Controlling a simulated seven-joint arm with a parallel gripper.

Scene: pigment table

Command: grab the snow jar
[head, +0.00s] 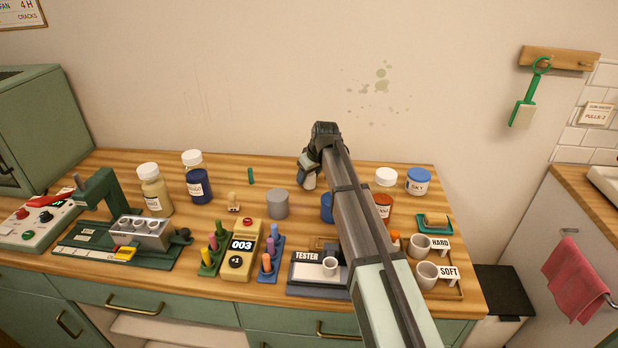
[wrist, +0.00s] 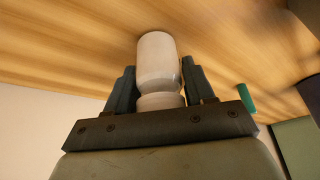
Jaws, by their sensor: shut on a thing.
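A white jar (wrist: 158,65) stands out between the two dark fingers of my gripper (wrist: 158,82) in the wrist view. The fingers are shut on its sides. No label shows on this side, so I cannot read its name; its white colour fits the snow jar. In the head view my gripper (head: 308,172) is over the back of the table, and a small pale part of the white jar (head: 309,184) shows below it. My arm and gripper hide the rest. I cannot tell whether the jar touches the wood.
A grey cylinder (head: 278,204) stands left of the gripper. A dark blue container (head: 327,208) is partly behind my arm. A small green piece (head: 250,175) stands at the back left.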

